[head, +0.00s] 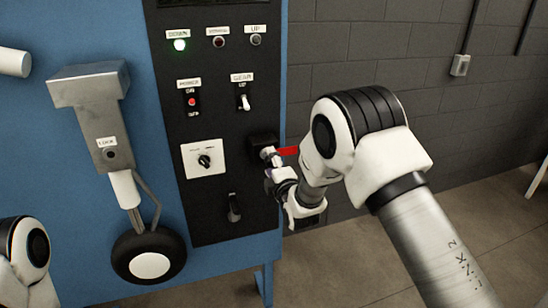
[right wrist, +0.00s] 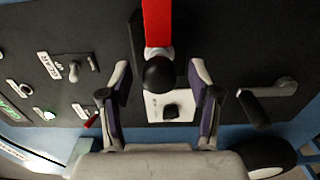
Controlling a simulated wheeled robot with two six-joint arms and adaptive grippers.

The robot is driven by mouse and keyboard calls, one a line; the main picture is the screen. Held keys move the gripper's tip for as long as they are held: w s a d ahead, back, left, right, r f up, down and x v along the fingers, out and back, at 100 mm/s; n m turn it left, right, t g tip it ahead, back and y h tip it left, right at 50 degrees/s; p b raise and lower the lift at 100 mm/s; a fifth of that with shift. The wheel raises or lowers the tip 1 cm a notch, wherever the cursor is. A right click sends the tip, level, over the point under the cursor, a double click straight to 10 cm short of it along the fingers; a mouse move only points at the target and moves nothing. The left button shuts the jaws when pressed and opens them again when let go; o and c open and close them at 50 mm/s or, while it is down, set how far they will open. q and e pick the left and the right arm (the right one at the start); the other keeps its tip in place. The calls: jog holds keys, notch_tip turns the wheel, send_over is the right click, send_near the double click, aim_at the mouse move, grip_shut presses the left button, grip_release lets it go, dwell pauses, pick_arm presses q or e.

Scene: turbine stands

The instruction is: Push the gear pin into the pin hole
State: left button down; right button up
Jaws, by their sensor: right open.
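The gear pin shows as a red flag (head: 288,150) beside a black block on the panel's right edge. In the right wrist view, the red strip (right wrist: 157,22) runs up from a round black knob (right wrist: 159,74). My right gripper (head: 268,162) is at the block; in the right wrist view its fingers (right wrist: 160,80) are open either side of the knob, with gaps. The pin's shaft is hidden. A dark round hole (head: 109,154), under the LOCK label (head: 107,142), is on the grey landing gear leg (head: 90,110). My left gripper is out of view.
The black control panel (head: 215,110) carries lamps, switches, a white dial plate (head: 204,159) and a lower lever (head: 233,207). The black wheel (head: 149,256) hangs below the leg. Brick wall and open floor lie to the right.

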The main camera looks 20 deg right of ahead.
jog(key=shift+s+d, duration=0.1)
dwell(0.3)
jog(key=shift+b, duration=0.3)
grip_shut()
